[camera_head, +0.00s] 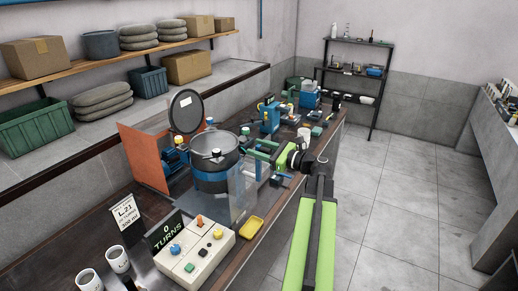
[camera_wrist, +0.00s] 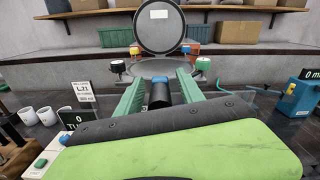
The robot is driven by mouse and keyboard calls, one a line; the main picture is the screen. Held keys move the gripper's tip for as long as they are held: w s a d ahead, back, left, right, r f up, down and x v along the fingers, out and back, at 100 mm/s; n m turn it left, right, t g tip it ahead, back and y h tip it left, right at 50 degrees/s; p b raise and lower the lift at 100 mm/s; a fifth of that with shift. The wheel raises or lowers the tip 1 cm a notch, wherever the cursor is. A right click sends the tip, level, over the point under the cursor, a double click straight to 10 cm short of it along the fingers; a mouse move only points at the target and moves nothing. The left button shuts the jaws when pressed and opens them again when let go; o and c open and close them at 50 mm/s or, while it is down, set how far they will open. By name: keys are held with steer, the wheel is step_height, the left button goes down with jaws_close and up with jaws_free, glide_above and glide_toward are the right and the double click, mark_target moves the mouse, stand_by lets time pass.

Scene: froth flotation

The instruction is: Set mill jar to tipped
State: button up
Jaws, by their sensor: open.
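The mill jar (camera_head: 214,176) is a dark, round pot with a lid and a top knob, beside an orange panel on the bench. It looks upright. In the wrist view its grey rim (camera_wrist: 158,66) shows beyond my fingertips. My gripper (camera_head: 254,146) is at the jar's right side, near its upper part. In the wrist view my gripper (camera_wrist: 159,80) has its two green fingers spread apart. A dark cylindrical part (camera_wrist: 160,94) lies between the fingers; I cannot tell whether it belongs to the jar. Contact with the jar cannot be made out.
A raised round disc (camera_head: 186,111) stands behind the jar. A clear panel (camera_head: 243,188) stands at the jar's front right. A control box (camera_head: 196,250) with buttons and a "0 TURNS" display (camera_head: 167,232) is in front. A yellow tray (camera_head: 251,228) sits near the bench edge.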

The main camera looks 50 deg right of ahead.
steer(key=shift+c, duration=0.4)
jaws_close()
steer(key=shift+w, duration=0.1)
stand_by(1.0)
